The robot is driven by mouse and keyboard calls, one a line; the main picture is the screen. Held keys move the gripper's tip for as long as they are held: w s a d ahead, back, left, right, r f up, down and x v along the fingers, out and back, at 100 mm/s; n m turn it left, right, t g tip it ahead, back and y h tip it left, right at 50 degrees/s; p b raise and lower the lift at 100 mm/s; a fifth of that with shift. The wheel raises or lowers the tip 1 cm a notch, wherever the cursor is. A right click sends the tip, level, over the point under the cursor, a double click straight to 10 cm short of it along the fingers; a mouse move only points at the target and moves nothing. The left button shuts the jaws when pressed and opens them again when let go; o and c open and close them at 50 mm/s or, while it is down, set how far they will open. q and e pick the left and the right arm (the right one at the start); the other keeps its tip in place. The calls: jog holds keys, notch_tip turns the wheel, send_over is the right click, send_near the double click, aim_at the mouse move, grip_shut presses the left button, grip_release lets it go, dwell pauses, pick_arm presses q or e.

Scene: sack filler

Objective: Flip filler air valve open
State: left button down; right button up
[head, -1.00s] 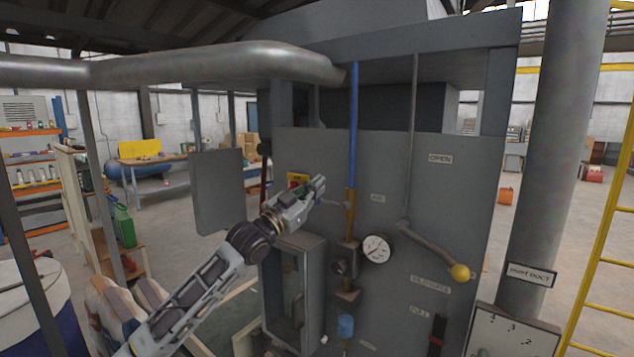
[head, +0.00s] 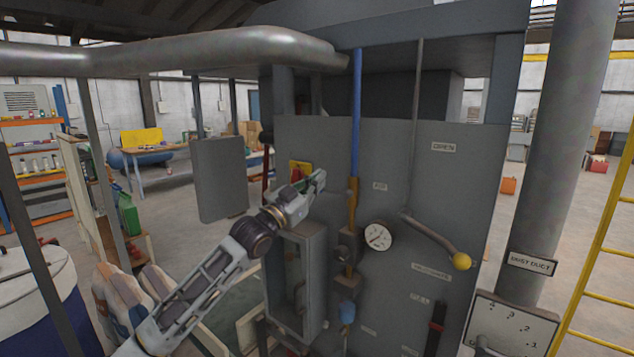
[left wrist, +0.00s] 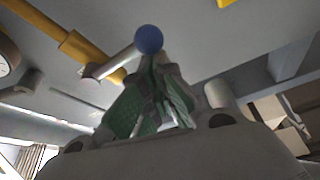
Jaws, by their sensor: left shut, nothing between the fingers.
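The blue pipe (head: 357,110) runs down the grey machine panel into a brass section (head: 352,205) beside the AIR label (head: 380,186). In the left wrist view, a pale lever (left wrist: 112,59) ends in a blue ball knob (left wrist: 149,39) near the brass pipe (left wrist: 80,45). My left gripper (head: 318,181) is just left of the brass section in the head view. Its fingers (left wrist: 150,75) are shut and empty, with their tips close below the knob; I cannot tell whether they touch. The lever is not clear in the head view. My right gripper is not in view.
A round gauge (head: 378,236) sits right of the brass pipe. A long lever with a yellow ball (head: 461,261) is farther right. An open grey box (head: 318,285) juts out below my left gripper. A dust duct (head: 555,150) stands at the right.

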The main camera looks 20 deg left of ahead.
pick_arm(q)
jog(key=shift+f+n, duration=0.15)
jog(key=shift+n, duration=0.15)
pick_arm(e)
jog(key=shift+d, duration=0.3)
